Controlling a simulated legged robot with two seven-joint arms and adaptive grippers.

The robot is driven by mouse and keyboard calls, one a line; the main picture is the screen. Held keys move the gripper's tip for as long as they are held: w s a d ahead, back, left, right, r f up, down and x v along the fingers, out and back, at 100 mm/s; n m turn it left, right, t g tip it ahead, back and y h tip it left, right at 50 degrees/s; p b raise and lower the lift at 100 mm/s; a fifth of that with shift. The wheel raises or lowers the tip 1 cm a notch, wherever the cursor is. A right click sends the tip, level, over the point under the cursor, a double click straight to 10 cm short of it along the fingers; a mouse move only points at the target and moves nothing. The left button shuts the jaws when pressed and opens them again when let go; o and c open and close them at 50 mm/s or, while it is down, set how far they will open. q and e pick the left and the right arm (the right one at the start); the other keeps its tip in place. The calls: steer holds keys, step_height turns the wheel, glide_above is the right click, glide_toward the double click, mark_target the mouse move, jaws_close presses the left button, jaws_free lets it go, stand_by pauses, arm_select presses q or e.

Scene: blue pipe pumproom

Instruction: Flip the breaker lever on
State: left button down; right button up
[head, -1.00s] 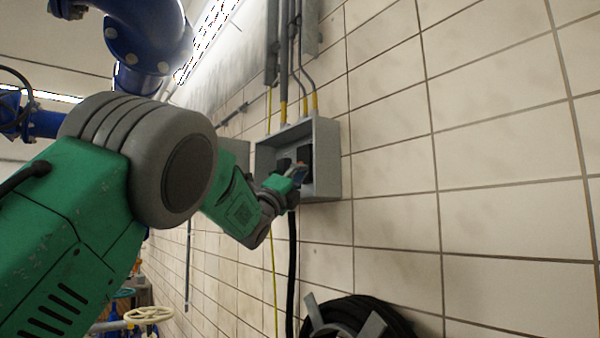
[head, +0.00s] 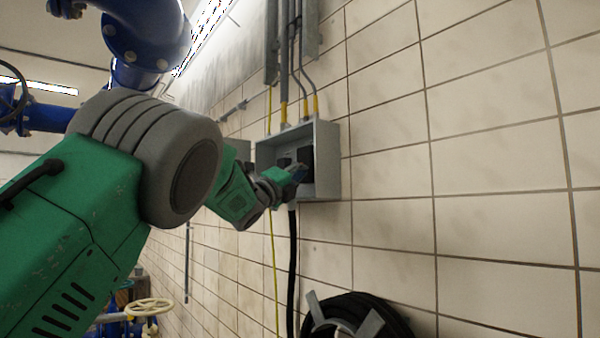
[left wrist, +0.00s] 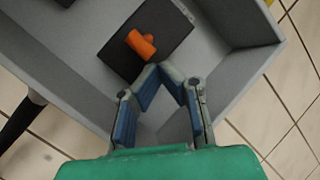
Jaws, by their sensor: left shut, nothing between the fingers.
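The grey open breaker box (head: 326,160) is fixed to the tiled wall, with dark breakers inside. In the left wrist view a black breaker (left wrist: 168,32) carries an orange lever (left wrist: 141,44). My left gripper (head: 298,172) reaches into the box; it also shows in the left wrist view (left wrist: 165,75). Its blue-padded fingers are shut with nothing between them, and the tips lie close below the lever. I cannot tell whether they touch it. The lever is not clear in the head view. My right gripper is not in view.
Conduits (head: 284,60) rise from the top of the box. A black cable (head: 292,260) hangs below it, and a coiled black hose (head: 355,318) is at the bottom. Blue pipes (head: 145,35) are at upper left. The wall right of the box is clear.

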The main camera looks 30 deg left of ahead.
arm_select(q)
steer(key=shift+s+r, duration=0.1)
steer(key=shift+r, duration=0.05)
steer(key=shift+s+a+r, duration=0.1)
steer(key=shift+r, duration=0.25)
stand_by(0.5)
steer(key=shift+s+a+r+m+g+p, duration=0.1)
steer(key=shift+r+m+g+p, duration=0.3)
steer(key=shift+g, duration=0.3)
steer(key=shift+s+r, duration=0.15)
steer(key=shift+r, duration=0.1)
steer(key=shift+f, duration=0.1)
